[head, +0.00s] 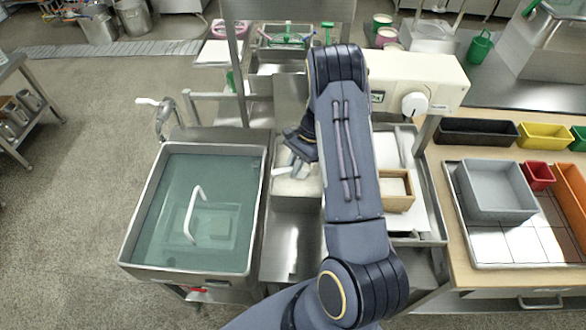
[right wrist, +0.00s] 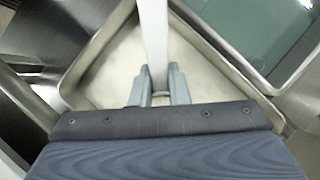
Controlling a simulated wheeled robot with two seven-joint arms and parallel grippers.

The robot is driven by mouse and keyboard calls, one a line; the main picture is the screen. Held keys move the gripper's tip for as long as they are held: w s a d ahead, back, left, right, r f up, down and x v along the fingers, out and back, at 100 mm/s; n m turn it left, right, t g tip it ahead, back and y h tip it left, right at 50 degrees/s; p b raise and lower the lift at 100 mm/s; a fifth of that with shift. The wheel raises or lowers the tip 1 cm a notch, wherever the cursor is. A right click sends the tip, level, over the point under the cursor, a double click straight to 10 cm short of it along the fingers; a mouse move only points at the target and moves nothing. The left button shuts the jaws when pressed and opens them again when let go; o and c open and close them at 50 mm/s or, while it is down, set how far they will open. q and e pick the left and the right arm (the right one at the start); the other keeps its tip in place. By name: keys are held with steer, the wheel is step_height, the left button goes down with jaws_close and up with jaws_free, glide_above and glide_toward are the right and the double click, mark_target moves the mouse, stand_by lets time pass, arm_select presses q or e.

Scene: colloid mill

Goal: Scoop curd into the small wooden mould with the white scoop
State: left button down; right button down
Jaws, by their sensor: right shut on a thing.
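My right gripper (head: 292,160) reaches over a narrow metal trough in the middle of the head view. In the right wrist view its two fingers (right wrist: 158,84) are shut on the white scoop (right wrist: 155,32), whose pale handle runs up out of the picture. The scoop's bowl cannot be made out. Below it lies a pale, flat mass that looks like curd (right wrist: 108,68), in a metal tray; it also shows in the head view (head: 296,187). The small wooden mould (head: 398,202) stands on a white board right of my forearm, which partly hides it. My left gripper is out of view.
A sink of greenish liquid (head: 158,235) with a white bent handle in it stands at left. A white machine head (head: 440,78) is behind the mould. My right arm covers the middle.

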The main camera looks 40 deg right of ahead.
mark_target(292, 167)
steer(key=shift+r+p, duration=2.55)
steer(key=shift+r, duration=1.85)
steer(key=shift+a, duration=0.1)
